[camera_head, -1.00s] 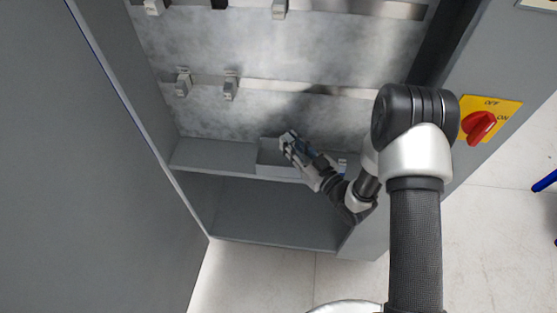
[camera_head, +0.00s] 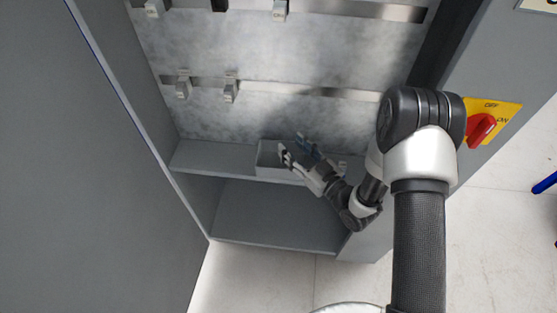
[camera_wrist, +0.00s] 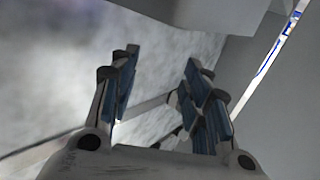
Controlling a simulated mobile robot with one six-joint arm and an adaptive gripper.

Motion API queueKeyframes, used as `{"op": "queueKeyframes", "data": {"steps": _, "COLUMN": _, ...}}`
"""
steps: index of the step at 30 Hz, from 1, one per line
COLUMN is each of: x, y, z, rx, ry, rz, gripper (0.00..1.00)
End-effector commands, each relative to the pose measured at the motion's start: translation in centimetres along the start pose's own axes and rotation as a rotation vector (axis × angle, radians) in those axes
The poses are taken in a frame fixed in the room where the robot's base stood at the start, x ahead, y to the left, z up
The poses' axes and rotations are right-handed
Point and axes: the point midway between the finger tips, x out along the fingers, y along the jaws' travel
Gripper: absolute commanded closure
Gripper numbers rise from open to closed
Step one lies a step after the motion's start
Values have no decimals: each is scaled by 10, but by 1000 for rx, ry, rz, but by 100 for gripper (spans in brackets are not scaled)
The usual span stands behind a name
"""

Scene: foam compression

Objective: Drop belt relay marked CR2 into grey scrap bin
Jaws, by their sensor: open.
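The grey scrap bin (camera_head: 265,160) is a small open box on the cabinet shelf, against the back panel. My gripper (camera_head: 292,146) is at the bin, its fingers reaching over the bin's opening. In the wrist view my gripper (camera_wrist: 160,68) is open, with blue-padded fingers apart and nothing between them. I cannot make out a relay marked CR2. The bin's floor is hidden, so I cannot tell whether a relay lies in it.
Several grey relays, such as the one at left (camera_head: 183,87), sit on metal rails (camera_head: 290,90). A red rotary switch (camera_head: 481,127) is on the right cabinet side. The lower compartment (camera_head: 270,215) is empty.

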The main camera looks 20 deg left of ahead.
Motion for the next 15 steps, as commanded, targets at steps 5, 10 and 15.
{"op": "queueKeyframes", "data": {"steps": 5, "x": -37, "y": 2, "z": 1, "rx": 3, "ry": -3, "rz": 7, "gripper": 57}}
{"op": "queueKeyframes", "data": {"steps": 10, "x": -73, "y": 2, "z": 0, "rx": 4, "ry": -2, "rz": 7, "gripper": 57}}
{"op": "queueKeyframes", "data": {"steps": 15, "x": -98, "y": 1, "z": 0, "rx": 3, "ry": 0, "rz": 5, "gripper": 57}}
